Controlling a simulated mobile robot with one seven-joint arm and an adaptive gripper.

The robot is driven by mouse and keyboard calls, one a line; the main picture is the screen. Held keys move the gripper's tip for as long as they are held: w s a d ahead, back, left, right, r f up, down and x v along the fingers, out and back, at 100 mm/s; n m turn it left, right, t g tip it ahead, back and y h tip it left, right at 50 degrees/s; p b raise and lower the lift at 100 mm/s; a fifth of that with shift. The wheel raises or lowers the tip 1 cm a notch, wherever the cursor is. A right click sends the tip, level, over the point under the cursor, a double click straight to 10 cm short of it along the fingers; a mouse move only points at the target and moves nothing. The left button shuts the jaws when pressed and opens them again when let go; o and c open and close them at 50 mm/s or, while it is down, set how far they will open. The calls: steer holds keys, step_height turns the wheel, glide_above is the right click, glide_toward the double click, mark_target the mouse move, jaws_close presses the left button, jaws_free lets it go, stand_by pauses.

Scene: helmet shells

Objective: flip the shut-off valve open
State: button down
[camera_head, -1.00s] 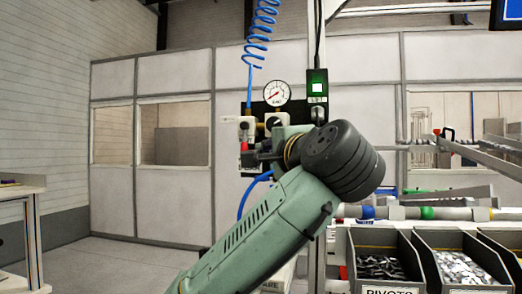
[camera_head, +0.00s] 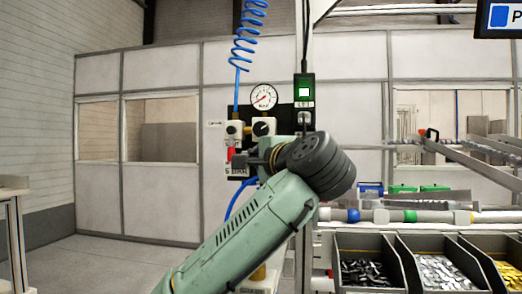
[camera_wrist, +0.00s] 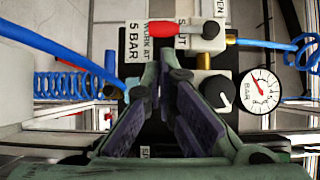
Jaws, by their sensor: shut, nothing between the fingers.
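The shut-off valve has a white body (camera_wrist: 208,33) and a red lever (camera_wrist: 178,27) in the wrist view. The lever lies along the picture to the left of the body, beside a partly hidden label. In the head view the red lever (camera_head: 229,154) hangs down below the white valve body (camera_head: 234,130). My gripper (camera_wrist: 165,75) is shut and empty, its dark fingers pointing at the panel, with the tips just below the lever in the wrist view. In the head view my gripper (camera_head: 240,157) covers the lower panel; I cannot tell whether it touches the lever.
A black knob (camera_wrist: 216,92) and a pressure gauge (camera_wrist: 259,91) sit close to my fingers' right. A coiled blue hose (camera_head: 246,35) hangs above the panel; a blue hose (camera_wrist: 60,50) also runs left. Parts bins (camera_head: 366,265) stand at the right.

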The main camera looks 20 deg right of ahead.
mark_target(231, 146)
steer(key=shift+w+p, duration=0.6)
steer(key=shift+w, duration=1.5)
steer(key=shift+w+a+f+m+t+b, duration=0.1)
steer(key=shift+a+f+m+t+b, duration=0.1)
steer(key=shift+m+t+b, duration=0.4)
steer(key=shift+m, duration=0.4)
steer(key=shift+w+a+f+m+t+b, duration=0.2)
steer(key=shift+a+m+t+b, duration=0.15)
steer(key=shift+m, duration=0.25)
